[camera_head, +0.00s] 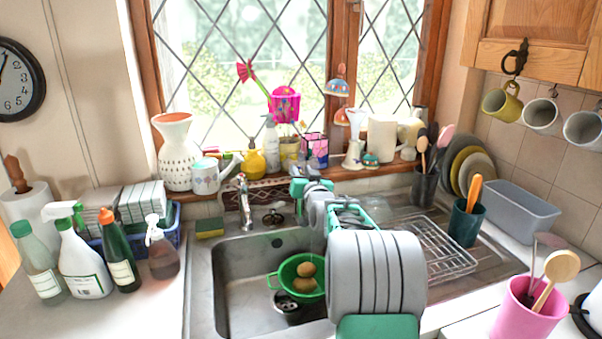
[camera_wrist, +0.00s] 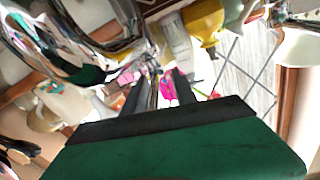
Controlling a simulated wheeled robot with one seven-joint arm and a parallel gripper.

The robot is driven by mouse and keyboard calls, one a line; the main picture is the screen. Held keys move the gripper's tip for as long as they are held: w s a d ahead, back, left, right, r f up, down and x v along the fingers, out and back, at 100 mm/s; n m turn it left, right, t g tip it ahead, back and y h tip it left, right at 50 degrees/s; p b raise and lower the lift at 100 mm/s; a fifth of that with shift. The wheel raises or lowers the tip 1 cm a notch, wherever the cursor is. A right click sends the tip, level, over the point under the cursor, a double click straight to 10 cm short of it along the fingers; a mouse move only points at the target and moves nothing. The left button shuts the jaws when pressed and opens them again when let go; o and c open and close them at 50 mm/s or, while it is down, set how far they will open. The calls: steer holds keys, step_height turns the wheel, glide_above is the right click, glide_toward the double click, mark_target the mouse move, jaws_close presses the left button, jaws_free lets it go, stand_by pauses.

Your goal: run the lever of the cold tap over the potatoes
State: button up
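A chrome tap (camera_head: 244,202) stands at the back edge of the steel sink, left of my arm. A dark round fitting (camera_head: 273,218) sits to its right; I cannot tell which part is the cold lever. Brown potatoes (camera_head: 306,269) lie in a green colander (camera_head: 285,274) in the sink basin. Shiny chrome metal (camera_wrist: 80,55) shows close by at upper left.
The windowsill behind holds a white vase (camera_head: 174,155), a yellow soap bottle (camera_head: 254,160) and other ornaments. Spray bottles (camera_head: 82,262) stand left of the sink (camera_head: 232,305). A wire rack (camera_head: 440,255) and pink utensil pot (camera_head: 525,312) are at right. Space above the basin's left side is free.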

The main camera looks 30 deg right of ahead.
steer(key=shift+s, duration=0.25)
steer(key=b+v, duration=0.1)
steer(key=v, duration=0.6)
steer(key=shift+s+a+b, duration=0.15)
steer(key=shift+s+b, duration=0.05)
steer(key=shift+b, duration=0.15)
steer(key=shift+c, duration=0.4)
